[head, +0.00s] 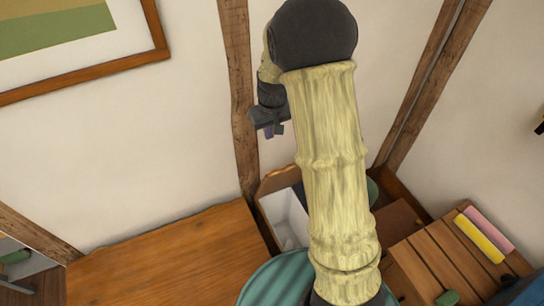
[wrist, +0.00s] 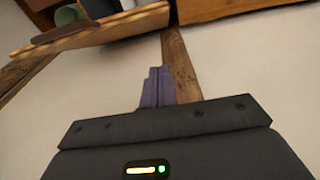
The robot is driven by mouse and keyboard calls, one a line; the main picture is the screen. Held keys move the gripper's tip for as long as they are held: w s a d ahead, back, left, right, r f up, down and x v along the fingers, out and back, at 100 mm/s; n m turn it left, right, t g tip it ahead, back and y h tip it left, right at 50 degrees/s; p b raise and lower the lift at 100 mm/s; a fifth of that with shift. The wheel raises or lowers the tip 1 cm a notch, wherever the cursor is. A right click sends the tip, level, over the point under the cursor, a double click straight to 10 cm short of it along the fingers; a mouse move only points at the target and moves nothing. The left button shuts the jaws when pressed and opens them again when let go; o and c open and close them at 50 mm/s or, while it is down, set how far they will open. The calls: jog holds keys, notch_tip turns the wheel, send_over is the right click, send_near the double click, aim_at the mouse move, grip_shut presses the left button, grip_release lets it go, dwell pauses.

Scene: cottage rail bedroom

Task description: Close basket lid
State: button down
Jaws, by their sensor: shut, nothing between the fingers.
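An open box-like basket (head: 292,217) with a pale lining stands against the wall in the head view, partly hidden behind my arm. A wooden panel with a wavy top edge (head: 278,181) stands upright at its back; I cannot tell for sure whether it is the lid. My gripper (head: 272,131) is up near the wall post, above and apart from the basket. Its purple fingers (wrist: 157,86) are together and empty in the wrist view.
A wooden surface (head: 170,260) lies left of the basket. A slatted wooden piece (head: 450,255) at right bears a pink roll (head: 488,230) and a yellow roll (head: 480,239). A timber post (head: 240,100) runs up the wall behind my gripper. A framed picture (head: 75,45) hangs at upper left.

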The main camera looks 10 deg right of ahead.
jog(key=shift+f, duration=0.1)
jog(key=f, duration=0.3)
jog(key=s+f+p, duration=0.1)
jog(key=f, duration=0.3)
jog(key=s+f, duration=0.1)
jog(key=f, duration=0.3)
jog(key=shift+d, duration=0.15)
jog(key=shift+s+f, duration=0.15)
jog(key=shift+f, duration=0.1)
